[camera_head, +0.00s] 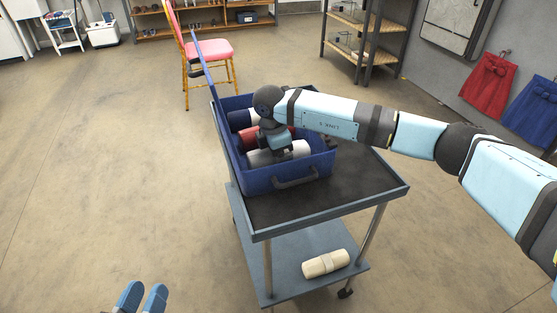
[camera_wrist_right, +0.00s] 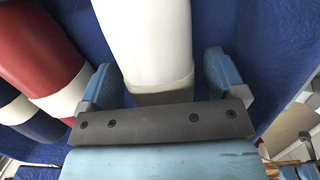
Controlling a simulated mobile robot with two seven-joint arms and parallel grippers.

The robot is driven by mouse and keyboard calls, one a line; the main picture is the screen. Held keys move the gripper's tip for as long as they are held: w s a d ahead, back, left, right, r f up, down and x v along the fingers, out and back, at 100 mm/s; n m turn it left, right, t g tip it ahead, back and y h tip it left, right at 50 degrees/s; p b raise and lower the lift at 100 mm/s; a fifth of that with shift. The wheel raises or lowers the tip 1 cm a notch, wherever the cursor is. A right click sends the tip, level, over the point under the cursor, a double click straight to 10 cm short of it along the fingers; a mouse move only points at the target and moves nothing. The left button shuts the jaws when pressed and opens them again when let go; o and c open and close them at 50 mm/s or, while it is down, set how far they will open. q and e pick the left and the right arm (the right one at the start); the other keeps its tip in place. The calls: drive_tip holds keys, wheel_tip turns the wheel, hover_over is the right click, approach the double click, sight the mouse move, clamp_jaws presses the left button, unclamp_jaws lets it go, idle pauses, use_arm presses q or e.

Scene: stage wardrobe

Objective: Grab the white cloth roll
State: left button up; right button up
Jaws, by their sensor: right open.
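The white cloth roll (camera_head: 264,158) lies in the open blue case (camera_head: 262,188), nearest the case's handle. In the right wrist view the white roll (camera_wrist_right: 145,40) runs up from between my right gripper's fingers (camera_wrist_right: 161,78). The fingers are open, one on each side of the roll's end, with a gap on both sides. In the head view my right gripper (camera_head: 278,152) is over the roll, and its wrist hides part of the roll. My left gripper (camera_head: 142,296) is at the bottom left edge, away from the cart, with its two fingers apart and empty.
A red roll (camera_head: 273,134) and a dark blue roll (camera_head: 243,118) with white lie beside the white roll. The case stands on a dark cart top (camera_head: 365,190). A cream roll (camera_head: 325,263) lies on the lower shelf. A pink chair (camera_head: 207,50) stands behind.

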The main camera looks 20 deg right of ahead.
drive_tip(key=c, duration=1)
